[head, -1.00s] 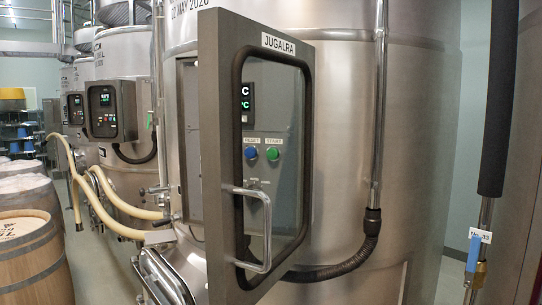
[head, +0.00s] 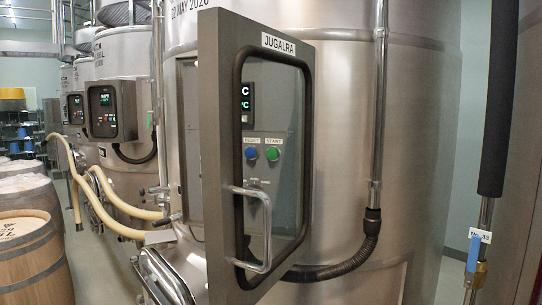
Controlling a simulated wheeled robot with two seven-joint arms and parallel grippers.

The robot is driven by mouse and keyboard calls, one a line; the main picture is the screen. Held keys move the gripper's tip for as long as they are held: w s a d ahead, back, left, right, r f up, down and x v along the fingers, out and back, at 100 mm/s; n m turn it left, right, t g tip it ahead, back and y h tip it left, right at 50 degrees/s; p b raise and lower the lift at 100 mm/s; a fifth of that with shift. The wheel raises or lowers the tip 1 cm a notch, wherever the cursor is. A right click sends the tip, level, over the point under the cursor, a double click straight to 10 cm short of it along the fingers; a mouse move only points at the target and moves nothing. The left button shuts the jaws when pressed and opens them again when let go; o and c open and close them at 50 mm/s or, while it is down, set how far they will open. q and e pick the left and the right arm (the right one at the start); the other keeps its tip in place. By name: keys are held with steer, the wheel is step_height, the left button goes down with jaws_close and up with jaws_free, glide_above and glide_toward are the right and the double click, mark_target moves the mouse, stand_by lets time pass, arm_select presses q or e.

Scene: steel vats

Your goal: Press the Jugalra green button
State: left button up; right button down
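A control cabinet on the near steel vat has a glass-windowed door (head: 218,150) that stands ajar, swung out toward me. A label reading JUGALRA (head: 278,43) is at the door's top. The green button (head: 272,154), marked START, shows through the glass. A blue button (head: 251,153), marked RESET, is just left of it. A small dark display with lit characters (head: 247,103) sits above them. A metal bar handle (head: 266,230) is on the door's front. Neither of my grippers is in the head view.
The big steel vat (head: 415,130) fills the centre and right. A black corrugated hose (head: 345,262) runs beneath the door's right side. Wooden barrels (head: 30,255), pale hoses (head: 108,215) and another control box (head: 108,110) are at left. A blue-handled valve (head: 473,254) is at right.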

arm_select(q)
jaws_close()
stand_by(1.5)
